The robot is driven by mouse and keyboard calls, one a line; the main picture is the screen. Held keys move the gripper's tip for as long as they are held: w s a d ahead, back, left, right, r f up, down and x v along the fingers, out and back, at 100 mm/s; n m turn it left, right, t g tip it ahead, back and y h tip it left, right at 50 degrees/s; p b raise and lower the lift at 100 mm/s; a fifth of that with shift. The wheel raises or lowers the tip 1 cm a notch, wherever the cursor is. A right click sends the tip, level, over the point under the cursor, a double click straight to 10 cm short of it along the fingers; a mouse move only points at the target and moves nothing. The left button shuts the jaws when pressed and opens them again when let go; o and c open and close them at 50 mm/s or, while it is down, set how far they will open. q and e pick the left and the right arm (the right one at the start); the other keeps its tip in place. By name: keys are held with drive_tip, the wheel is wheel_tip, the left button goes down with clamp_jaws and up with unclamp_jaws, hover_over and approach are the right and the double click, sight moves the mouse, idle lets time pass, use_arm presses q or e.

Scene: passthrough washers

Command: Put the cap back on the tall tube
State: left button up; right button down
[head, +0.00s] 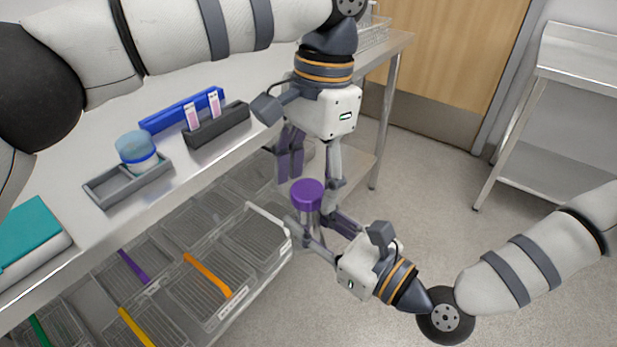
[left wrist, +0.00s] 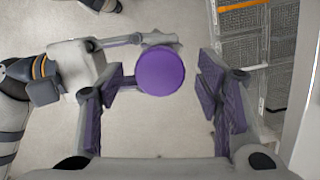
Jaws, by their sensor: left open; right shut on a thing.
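The tall tube (head: 309,220) is clear and upright, held in the air off the front of the bench. The purple cap (head: 307,193) sits on its top; I cannot tell how tightly. My right gripper (head: 318,229) is shut on the tube below the cap. My left gripper (head: 314,180) is open and points down just above the cap. In the left wrist view the round cap (left wrist: 160,71) shows between the spread fingers of my left gripper (left wrist: 162,82), with gaps on both sides. The cap hides the tube there.
On the steel bench (head: 190,177) stand a grey tray (head: 112,187) with a blue-lidded jar (head: 137,150), a dark rack (head: 217,126) with two pink-labelled pieces, and a blue rack (head: 182,110). Wire baskets (head: 205,285) hang below.

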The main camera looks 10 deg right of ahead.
use_arm(q)
wheel_tip(320, 180, up, 4)
drive_tip(key=shift+r, duration=0.1)
drive_tip(key=shift+c, duration=0.5)
